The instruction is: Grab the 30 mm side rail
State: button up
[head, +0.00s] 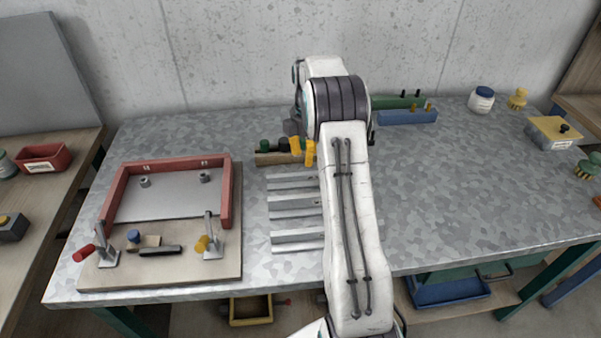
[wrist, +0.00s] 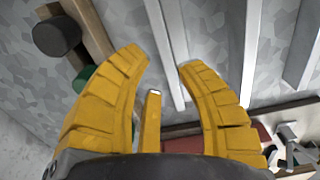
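Three pale metal rails lie side by side on the speckled table in the head view: a far one (head: 290,182), a middle one (head: 292,203) and a wider near one (head: 297,241). No size label is legible, so I cannot tell which is 30 mm. My gripper (head: 304,157) hangs just beyond the far rail, beside the wooden block. In the wrist view my gripper (wrist: 165,62) has its yellow fingers spread, with nothing held. The nearest rail (wrist: 166,45) passes behind the gap between the fingertips. A second rail (wrist: 251,45) lies to its right. My arm hides the rails' right ends in the head view.
A wooden block (head: 268,159) with green and dark knobs stands beside my gripper. Left is a wooden board (head: 180,270) with a red frame (head: 226,185) and clamps. Green and blue blocks (head: 408,117) stand at the back. The table's right middle is clear.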

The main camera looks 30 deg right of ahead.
aim_at(307, 173)
jog(key=shift+f+p, duration=0.65)
jog(key=shift+f, duration=2.95)
jog(key=shift+o, duration=0.3)
grip_shut()
